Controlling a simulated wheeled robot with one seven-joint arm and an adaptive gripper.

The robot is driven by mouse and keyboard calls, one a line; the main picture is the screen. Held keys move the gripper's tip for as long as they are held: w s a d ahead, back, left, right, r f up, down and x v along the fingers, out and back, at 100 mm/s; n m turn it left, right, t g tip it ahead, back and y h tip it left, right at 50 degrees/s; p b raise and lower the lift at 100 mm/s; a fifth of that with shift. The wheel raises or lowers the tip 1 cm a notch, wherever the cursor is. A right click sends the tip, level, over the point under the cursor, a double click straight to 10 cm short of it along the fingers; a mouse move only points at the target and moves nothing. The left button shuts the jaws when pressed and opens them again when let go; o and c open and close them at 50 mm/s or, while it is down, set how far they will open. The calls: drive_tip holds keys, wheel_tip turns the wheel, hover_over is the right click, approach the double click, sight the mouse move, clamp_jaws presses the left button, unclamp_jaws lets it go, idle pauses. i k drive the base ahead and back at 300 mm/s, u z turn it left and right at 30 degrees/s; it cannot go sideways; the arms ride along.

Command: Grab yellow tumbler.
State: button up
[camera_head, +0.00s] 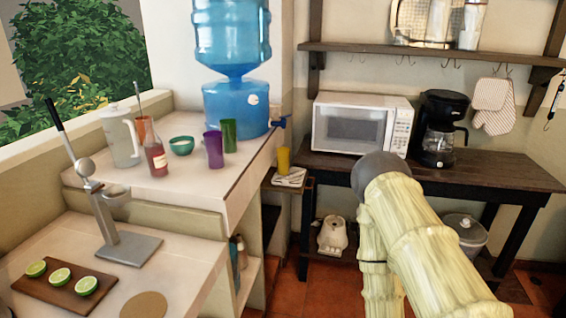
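The yellow tumbler (284,160) stands upright on a small side stand (272,186) between the white counter and the dark wooden table. A pale folded cloth or stack of napkins (290,178) lies on the stand just in front of the tumbler. My pale, segmented arm shows at the lower right, with a dark rounded joint to the right of the tumbler. My gripper is out of view, so its distance from the tumbler cannot be seen.
A purple tumbler (214,150) and a green tumbler (229,136) stand on the white counter (190,205), near a blue water dispenser (236,108). A microwave (355,125) and a coffee maker (440,130) stand on the dark table (480,175). A wall shelf (430,53) hangs above.

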sight(283, 162)
drive_tip(key=k, duration=0.35)
drive_tip(key=z, duration=0.7)
drive_tip(key=i, duration=1.2)
drive_tip(key=u, duration=0.35)
